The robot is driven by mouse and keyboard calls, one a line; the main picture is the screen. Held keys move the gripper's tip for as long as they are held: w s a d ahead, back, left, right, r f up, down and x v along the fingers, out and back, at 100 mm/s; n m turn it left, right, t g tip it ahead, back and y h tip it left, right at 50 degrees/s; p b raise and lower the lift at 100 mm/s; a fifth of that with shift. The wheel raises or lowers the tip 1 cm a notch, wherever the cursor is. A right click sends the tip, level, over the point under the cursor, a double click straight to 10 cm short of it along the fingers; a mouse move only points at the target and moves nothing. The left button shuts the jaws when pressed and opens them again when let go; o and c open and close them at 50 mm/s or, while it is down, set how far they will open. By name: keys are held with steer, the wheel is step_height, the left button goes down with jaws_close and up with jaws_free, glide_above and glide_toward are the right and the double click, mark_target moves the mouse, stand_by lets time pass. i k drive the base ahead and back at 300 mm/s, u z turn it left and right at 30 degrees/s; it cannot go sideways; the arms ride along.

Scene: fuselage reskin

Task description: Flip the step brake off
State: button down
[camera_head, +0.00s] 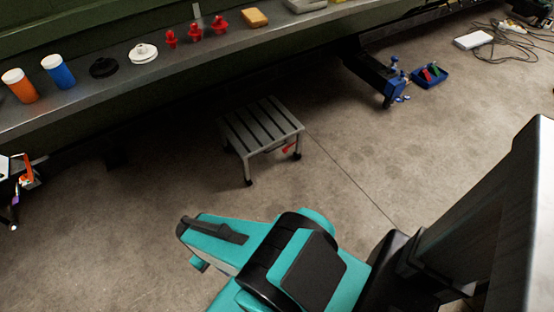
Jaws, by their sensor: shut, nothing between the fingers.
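The step (262,124) is a small grey stool with a slatted top and dark feet. It stands upright on the concrete floor near the middle of the view, in front of the bench. A small red lever (288,147), which looks like the brake, shows under its right side, near the right front leg. It is too small to tell its exact position. My teal and black arm fills the lower middle, nearer the camera and apart from the step. My gripper does not show in this view.
A long bench (215,44) at the back holds an orange container (22,88), a blue container (59,73) and several red parts. A blue tray (430,77) and blue tool (388,83) are at the right, with cables (500,42) beyond. Floor around the step is clear.

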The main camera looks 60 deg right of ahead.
mark_target(285, 150)
steer(key=u, duration=1.8)
steer(key=i, duration=0.1)
steer(key=z, duration=3.4)
steer(key=i, duration=0.1)
steer(key=u, duration=1)
